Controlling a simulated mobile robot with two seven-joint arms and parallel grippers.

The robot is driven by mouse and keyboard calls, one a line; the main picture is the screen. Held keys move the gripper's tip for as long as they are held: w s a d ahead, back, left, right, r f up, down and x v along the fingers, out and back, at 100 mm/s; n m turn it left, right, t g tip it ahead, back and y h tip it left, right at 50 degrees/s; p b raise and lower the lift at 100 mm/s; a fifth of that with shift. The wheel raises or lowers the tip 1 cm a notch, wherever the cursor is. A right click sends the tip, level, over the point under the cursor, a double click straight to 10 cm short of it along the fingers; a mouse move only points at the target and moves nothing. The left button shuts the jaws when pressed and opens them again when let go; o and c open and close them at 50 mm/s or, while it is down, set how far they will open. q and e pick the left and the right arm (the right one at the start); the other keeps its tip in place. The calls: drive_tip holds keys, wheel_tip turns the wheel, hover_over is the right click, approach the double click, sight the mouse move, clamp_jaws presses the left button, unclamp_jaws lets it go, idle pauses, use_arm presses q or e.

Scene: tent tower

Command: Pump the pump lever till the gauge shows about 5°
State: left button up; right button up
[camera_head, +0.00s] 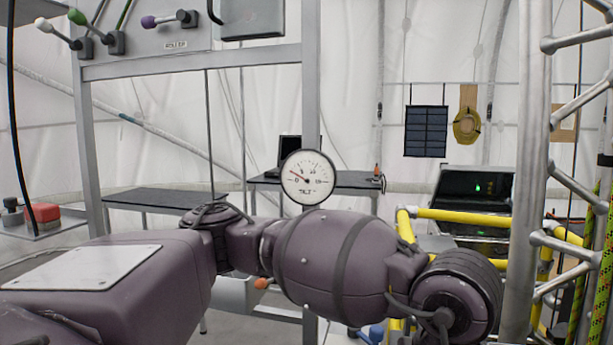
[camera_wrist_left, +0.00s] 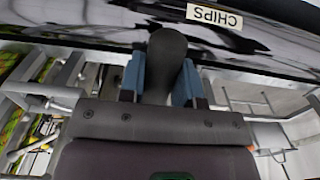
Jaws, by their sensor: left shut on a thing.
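The round white gauge (camera_head: 308,178), marked TILT, hangs on a grey post in the middle of the head view. Its red needle points up and left, a little above the 0 mark; the exact reading is too small to tell. My left arm crosses below the gauge, and its gripper is hidden in the head view. In the left wrist view my left gripper (camera_wrist_left: 160,82) has its blue fingers shut on a dark grey rounded handle (camera_wrist_left: 167,50). This may be the pump lever, but its lower part is hidden. My right gripper is not in view.
A panel of coloured levers (camera_head: 160,30) is at upper left. Yellow rails (camera_head: 455,218) and a metal truss tower (camera_head: 530,170) stand at right. An orange-tipped knob (camera_head: 262,283) is under my arm.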

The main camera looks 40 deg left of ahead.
use_arm(q)
drive_tip(key=shift+w+a+r+p, duration=0.15)
drive_tip(key=shift+r+p, duration=0.6)
drive_tip(key=shift+r, duration=1.6)
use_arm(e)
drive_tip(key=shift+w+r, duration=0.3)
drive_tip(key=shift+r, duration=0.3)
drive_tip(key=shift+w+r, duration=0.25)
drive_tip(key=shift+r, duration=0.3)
use_arm(q)
drive_tip(key=shift+w+r, duration=0.1)
drive_tip(key=shift+w+a+r+p, duration=0.15)
drive_tip(key=shift+w+r, duration=0.1)
drive_tip(key=shift+r, duration=0.45)
drive_tip(key=shift+w+r+p, duration=0.1)
drive_tip(key=shift+w+r, duration=0.1)
drive_tip(key=shift+r, duration=0.45)
drive_tip(key=shift+w+a+r+p, duration=0.15)
drive_tip(key=shift+w+r, duration=0.1)
drive_tip(key=shift+r, duration=0.45)
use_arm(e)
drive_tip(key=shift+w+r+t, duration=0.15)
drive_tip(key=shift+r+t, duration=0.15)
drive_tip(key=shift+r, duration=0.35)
use_arm(q)
drive_tip(key=shift+f, duration=0.15)
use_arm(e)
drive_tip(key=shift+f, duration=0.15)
